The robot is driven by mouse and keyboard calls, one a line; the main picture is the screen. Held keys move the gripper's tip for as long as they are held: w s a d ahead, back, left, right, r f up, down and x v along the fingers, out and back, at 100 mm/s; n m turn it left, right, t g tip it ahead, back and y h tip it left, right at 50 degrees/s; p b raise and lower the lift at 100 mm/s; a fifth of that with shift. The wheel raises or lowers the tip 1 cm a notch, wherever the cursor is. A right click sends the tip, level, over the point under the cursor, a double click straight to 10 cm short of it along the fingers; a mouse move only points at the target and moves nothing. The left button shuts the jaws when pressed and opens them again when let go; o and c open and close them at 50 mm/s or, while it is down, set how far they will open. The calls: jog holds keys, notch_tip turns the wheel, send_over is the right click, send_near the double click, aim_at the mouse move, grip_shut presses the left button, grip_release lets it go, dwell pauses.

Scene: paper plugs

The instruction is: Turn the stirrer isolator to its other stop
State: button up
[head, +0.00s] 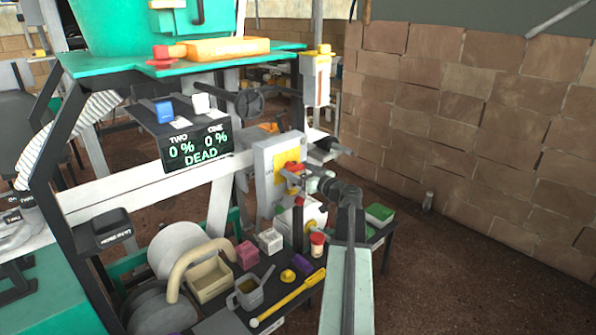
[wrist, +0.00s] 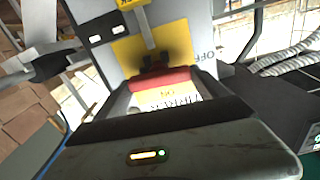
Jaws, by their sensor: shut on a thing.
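A white label with partly hidden lettering shows between the fingers. The handle's exact angle is hard to tell in the head view.
A dark display (head: 197,150) reading TWO 0 %, ONE 0 %, DEAD is left of the isolator. Below, a low dark table holds a beige bin (head: 208,283), a grey jug (head: 246,294), a yellow tool (head: 288,297) and small blocks. A block wall (head: 470,120) stands right; the floor before it is mostly clear.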

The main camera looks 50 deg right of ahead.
jog(key=m, duration=0.4)
jog(key=shift+d, duration=0.1)
jog(key=m, duration=0.4)
jog(key=shift+f+m, duration=0.1)
jog(key=shift+m, duration=0.2)
jog(key=m, duration=0.4)
jog(key=shift+d+m, duration=0.1)
jog(key=shift+m, duration=0.2)
jog(key=shift+f+m, duration=0.15)
jog(key=shift+m, duration=1.75)
jog(key=o, duration=1.3)
jog(key=shift+s, duration=0.1)
